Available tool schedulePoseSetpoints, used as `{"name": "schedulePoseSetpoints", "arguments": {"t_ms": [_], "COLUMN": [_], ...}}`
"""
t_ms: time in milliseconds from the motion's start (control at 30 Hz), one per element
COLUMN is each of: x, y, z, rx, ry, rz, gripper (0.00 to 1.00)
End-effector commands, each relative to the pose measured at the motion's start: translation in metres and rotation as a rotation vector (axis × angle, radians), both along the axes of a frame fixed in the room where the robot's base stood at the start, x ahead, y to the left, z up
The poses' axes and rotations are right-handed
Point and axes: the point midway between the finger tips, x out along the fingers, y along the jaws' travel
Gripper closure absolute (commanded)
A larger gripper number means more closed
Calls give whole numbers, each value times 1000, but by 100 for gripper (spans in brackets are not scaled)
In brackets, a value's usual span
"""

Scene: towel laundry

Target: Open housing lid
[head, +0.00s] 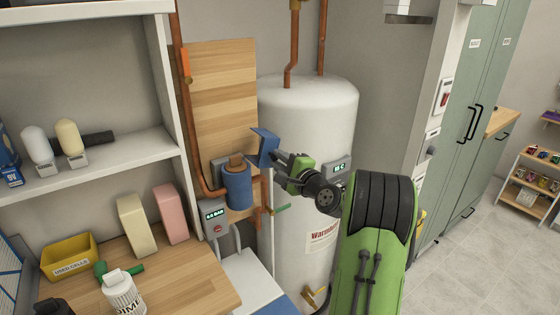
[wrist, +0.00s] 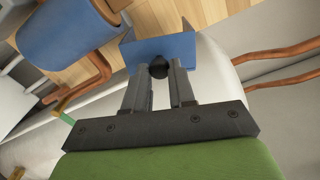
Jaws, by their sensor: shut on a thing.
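A blue angular piece (head: 263,146), which looks like the housing lid, is at the tip of my gripper (head: 279,157). In the wrist view the blue lid (wrist: 178,50) carries a black knob (wrist: 158,68), and my gripper (wrist: 159,78) is shut on that knob. The lid stands tilted to the right of a blue cylindrical body (head: 238,189) on the pipework. The cylinder also shows in the wrist view (wrist: 62,32) at the upper left. A brown part (head: 236,160) shows at the top of the cylinder. Whether the lid is joined to the housing I cannot tell.
A white tank (head: 303,120) stands close behind my gripper. Copper pipes (head: 186,120) run beside a wooden board (head: 222,90). A grey gauge box (head: 214,216) is below the cylinder. A shelf and counter with a yellow tray (head: 70,257) are at the left.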

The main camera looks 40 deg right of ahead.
Motion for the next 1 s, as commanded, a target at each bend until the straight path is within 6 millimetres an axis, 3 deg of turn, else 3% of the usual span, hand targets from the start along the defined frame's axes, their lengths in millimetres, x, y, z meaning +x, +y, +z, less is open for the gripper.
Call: {"name": "schedulePoseSetpoints", "arguments": {"t_ms": [33,67,200,467,567,1000], "x": [0,0,0,-1,-10,-128], "y": [-1,-1,0,0,-1,5], "z": [-2,-2,-1,-1,-2,-3], "rx": [-1,-1,-1,-1,-1,1], "ry": [5,5,4,1,3,2], "rz": [-2,-2,-1,-1,-3,-8], "gripper": [100,71,51,51,51,51]}}
